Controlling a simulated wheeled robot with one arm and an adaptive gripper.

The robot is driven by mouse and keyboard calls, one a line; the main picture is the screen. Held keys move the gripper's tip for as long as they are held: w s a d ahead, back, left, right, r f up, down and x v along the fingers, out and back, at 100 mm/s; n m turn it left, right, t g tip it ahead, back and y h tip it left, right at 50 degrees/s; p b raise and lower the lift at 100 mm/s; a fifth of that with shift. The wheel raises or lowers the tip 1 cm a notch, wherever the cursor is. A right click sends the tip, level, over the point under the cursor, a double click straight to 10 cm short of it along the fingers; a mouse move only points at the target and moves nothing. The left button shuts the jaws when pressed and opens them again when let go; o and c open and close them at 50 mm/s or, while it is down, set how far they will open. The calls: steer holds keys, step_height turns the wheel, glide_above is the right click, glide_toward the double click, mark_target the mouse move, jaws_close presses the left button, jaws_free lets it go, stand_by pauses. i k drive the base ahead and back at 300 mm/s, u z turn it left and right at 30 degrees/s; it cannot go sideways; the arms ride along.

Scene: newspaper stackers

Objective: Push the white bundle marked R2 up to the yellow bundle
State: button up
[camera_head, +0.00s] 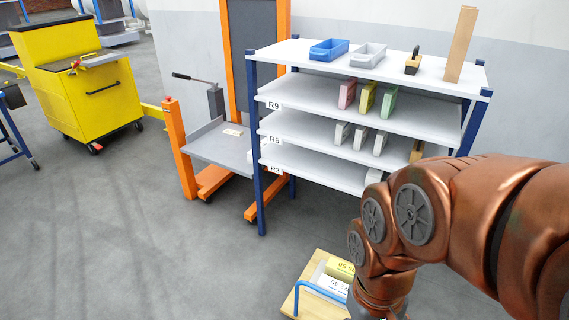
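A white bundle (331,284) lies at the bottom of the view on a light wooden board (290,300). Its marking is small and hard to read, perhaps R2. A yellow bundle (341,267) with a printed number lies just behind it on the same board. I cannot tell whether the two touch or a narrow gap is between them. My copper-coloured arm comes in from the right and reaches down beside the bundles, hiding their right side. My gripper is below the picture edge and hidden.
A blue rail (318,290) bends over the board's front. Behind stands a shelf rack (350,92) with small bundles, blue and grey bins. An orange lift (175,150) and a yellow cabinet (85,90) stand left. The floor at left is clear.

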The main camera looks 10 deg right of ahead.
mark_target(340, 289)
steer(key=u, duration=1.05)
steer(key=i, duration=1.55)
steer(key=z, duration=1.75)
